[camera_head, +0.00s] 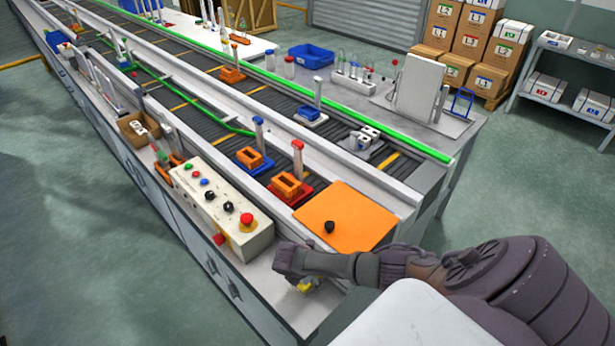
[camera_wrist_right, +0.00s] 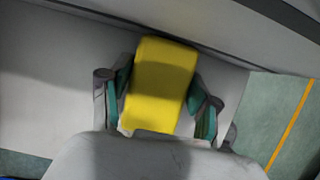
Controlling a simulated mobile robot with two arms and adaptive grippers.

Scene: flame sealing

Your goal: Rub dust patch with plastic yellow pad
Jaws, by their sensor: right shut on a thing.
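My right gripper (camera_wrist_right: 158,100) is shut on a yellow pad (camera_wrist_right: 165,75), with a finger on each side of it in the right wrist view. In the head view my right gripper (camera_head: 300,272) is low at the near end of the bench, just right of the control box. Only a small part of the yellow pad (camera_head: 305,286) shows under it there. The pad is over the pale bench top (camera_wrist_right: 60,80); I cannot tell if it touches. I cannot make out a dust patch in either view. My left gripper is not in view.
A control box (camera_head: 215,205) with buttons stands close left of my right gripper. An orange panel with a black knob (camera_head: 345,215) lies just beyond it. The conveyor (camera_head: 275,130) carries several coloured holders. The bench's near edge is close to the gripper.

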